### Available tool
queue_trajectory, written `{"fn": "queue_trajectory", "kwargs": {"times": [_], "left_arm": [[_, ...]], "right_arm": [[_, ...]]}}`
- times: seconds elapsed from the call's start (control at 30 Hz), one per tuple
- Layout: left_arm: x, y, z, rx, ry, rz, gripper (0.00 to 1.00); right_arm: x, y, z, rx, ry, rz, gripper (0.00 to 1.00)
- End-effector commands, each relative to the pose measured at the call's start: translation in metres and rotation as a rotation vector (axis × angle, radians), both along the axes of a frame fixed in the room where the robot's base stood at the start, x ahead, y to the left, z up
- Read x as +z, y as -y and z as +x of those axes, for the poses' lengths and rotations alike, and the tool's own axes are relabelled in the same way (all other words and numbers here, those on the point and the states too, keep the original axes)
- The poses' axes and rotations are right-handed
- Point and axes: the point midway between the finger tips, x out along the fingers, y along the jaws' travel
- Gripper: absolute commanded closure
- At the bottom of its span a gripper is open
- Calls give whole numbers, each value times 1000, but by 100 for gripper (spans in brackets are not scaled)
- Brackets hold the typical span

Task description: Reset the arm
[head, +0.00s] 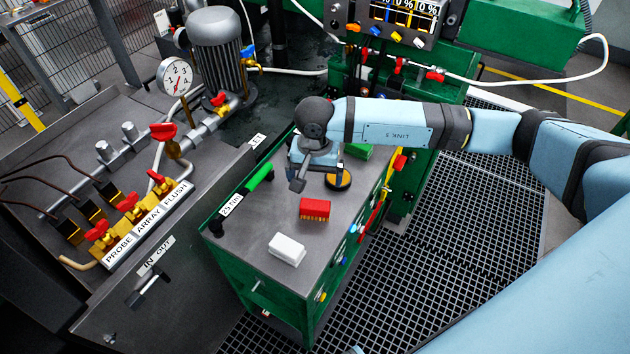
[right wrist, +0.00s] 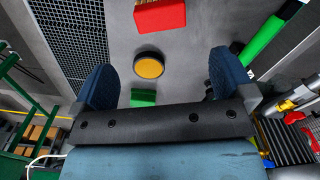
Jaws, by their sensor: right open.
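My right arm (head: 395,122) reaches in from the right over the grey top of a green tool cart (head: 245,255). My right gripper (head: 312,168) points down above the cart top, near its far end. In the right wrist view, its two blue fingers stand wide apart, with nothing between them (right wrist: 163,80). A round black disc with a yellow top (head: 338,182) lies on the cart close by; it also shows beyond the fingers in the right wrist view (right wrist: 149,66). My left gripper is out of view.
On the cart lie a red brush (head: 315,209), a white block (head: 287,250), a green block (head: 357,152) and a green-handled wrench (head: 260,177). A bench with red-handled valves (head: 128,203) and a gauge (head: 175,77) stands left. Floor grating (head: 460,200) lies right.

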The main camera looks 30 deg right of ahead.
Motion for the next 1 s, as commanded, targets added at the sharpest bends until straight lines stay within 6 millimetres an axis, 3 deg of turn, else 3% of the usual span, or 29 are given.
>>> {"fn": "queue_trajectory", "kwargs": {"times": [0.43,0.53,0.67,0.77,0.8,0.9,1.0], "left_arm": [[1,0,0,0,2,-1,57],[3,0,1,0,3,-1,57],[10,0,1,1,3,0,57],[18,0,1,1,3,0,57],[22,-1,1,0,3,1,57],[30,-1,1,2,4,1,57],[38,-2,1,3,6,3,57]], "right_arm": [[0,0,0,0,0,1,0],[-3,-11,-6,-15,-20,45,0],[-9,-60,-33,-108,-117,259,0],[-2,-122,-68,-279,-287,544,0],[6,-146,-81,-373,-377,666,0],[36,-193,-103,-635,-627,942,0],[69,-219,-109,-932,-916,1174,0]]}}
